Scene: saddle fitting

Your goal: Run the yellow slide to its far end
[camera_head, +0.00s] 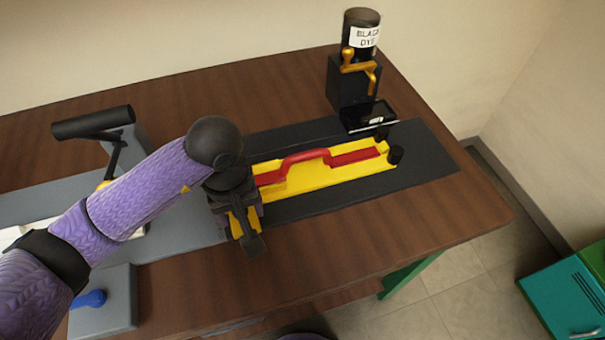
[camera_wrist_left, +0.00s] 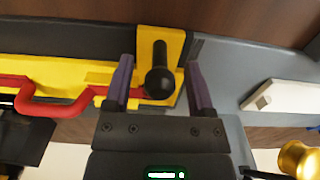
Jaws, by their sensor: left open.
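The yellow slide (camera_head: 335,172) lies along a dark track (camera_head: 420,165) on the table, with a red strip and raised red loop (camera_head: 305,156) along it. It also shows in the left wrist view (camera_wrist_left: 75,75). A black knob (camera_wrist_left: 160,80) stands at the slide's end there, between the two jaws. My left gripper (camera_head: 240,215) is over the slide's left end in the head view and hides part of it. In the left wrist view my left gripper (camera_wrist_left: 159,65) is open, one finger on each side of the knob, with gaps visible. My right gripper is not in view.
A black post (camera_head: 396,154) stands at the slide's right end. A bottle labelled black dye (camera_head: 361,32) sits on a dark stand behind, with a black tray (camera_head: 370,116). A grey press with a dark roller (camera_head: 93,122) stands left. The front right tabletop (camera_head: 430,220) is clear.

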